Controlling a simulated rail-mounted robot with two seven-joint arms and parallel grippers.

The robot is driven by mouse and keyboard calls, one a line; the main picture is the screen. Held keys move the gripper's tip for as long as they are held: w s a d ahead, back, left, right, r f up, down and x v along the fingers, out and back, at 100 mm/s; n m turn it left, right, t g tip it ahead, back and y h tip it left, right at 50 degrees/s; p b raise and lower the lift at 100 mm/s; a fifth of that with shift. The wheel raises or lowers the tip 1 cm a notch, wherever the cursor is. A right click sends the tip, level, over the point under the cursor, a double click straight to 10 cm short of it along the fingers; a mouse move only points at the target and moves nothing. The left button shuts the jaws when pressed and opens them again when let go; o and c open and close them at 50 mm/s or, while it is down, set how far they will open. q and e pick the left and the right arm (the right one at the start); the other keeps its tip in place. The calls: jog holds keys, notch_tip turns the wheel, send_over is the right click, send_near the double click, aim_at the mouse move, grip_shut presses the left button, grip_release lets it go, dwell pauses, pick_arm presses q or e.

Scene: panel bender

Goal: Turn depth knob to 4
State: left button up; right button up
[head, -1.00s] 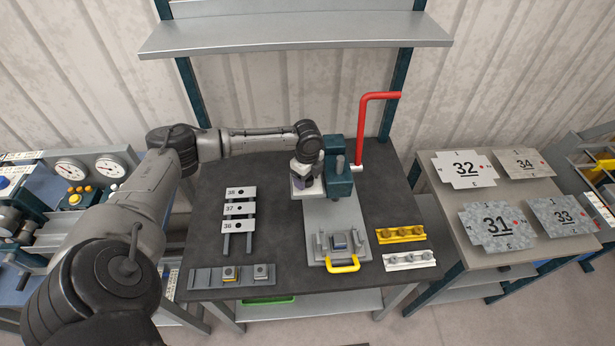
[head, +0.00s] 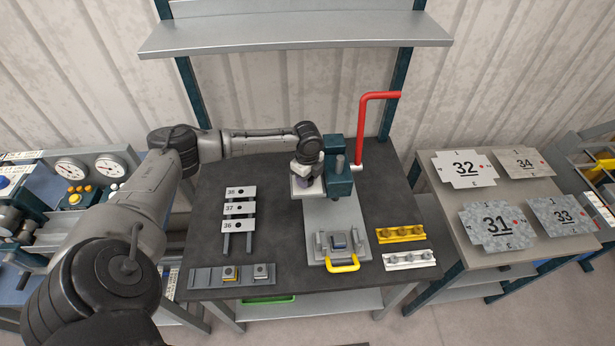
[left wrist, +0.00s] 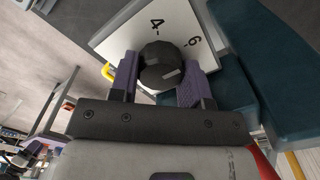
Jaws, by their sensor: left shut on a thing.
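The depth knob (left wrist: 160,58) is dark, faceted and round, on a white dial plate (left wrist: 118,40) in the left wrist view. The marks 4 and 6 show on the plate above and to the upper right of the knob. A light pointer line on the knob faces right in that view, not at the 4. My left gripper (left wrist: 158,70) is shut on the knob, a purple finger on each side. In the head view the left gripper (head: 304,184) is at the plate beside the teal press head (head: 339,184), and it hides the knob. My right gripper is not in view.
A red lever (head: 360,130) rises behind the press head. The grey press bed with a yellow handle (head: 343,266) lies in front. Numbered plates (head: 239,208) stand to the left; yellow (head: 400,233) and white (head: 409,260) racks lie right. The table's left rear is clear.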

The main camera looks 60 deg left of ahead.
pick_arm(q)
jog(key=shift+r+n+p, duration=0.2)
jog(key=shift+n+p, duration=0.1)
jog(key=shift+p, duration=0.25)
jog(key=n+p, duration=0.7)
jog(key=p, duration=0.2)
jog(key=shift+r, duration=0.1)
jog(key=n+p, duration=0.2)
jog(key=n, duration=0.1)
jog(key=shift+w+p, duration=0.1)
jog(key=shift+p, duration=0.2)
jog(key=shift+n+p, duration=0.5)
jog(key=shift+n, duration=0.1)
jog(key=shift+f, duration=0.2)
jog(key=o, duration=0.9)
jog(key=shift+o, duration=0.2)
